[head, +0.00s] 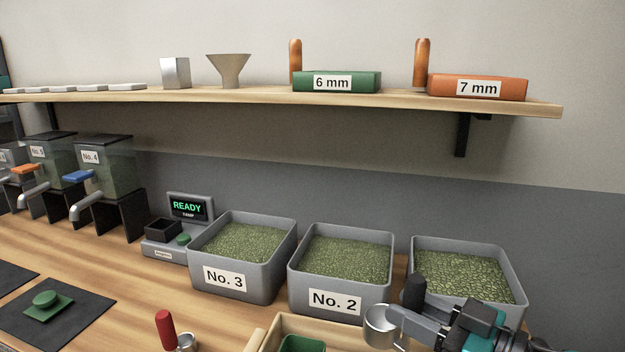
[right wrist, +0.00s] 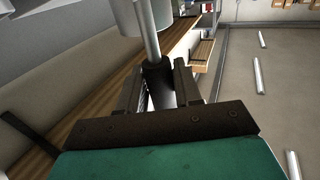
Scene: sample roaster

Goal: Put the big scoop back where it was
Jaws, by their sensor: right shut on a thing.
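The big scoop has a round metal cup (head: 381,326) and a black handle (head: 414,291). My right gripper (head: 411,311) is shut on its black handle, in front of the No. 2 bin and the bin to its right. In the right wrist view, the black handle (right wrist: 157,78) stands between the two fingers, with the metal rod and pale cup (right wrist: 125,18) beyond it. The cup looks apart from the bins, but its exact height is unclear. A smaller scoop with a red handle (head: 165,329) stands at the front. My left gripper is out of view.
The No. 3 bin (head: 224,278), No. 2 bin (head: 335,299) and a right-hand bin (head: 455,241) hold green beans. A wooden tray (head: 262,335) with a green container (head: 303,344) is at the front. A shelf (head: 215,96) runs above. A scale (head: 163,250) reads READY.

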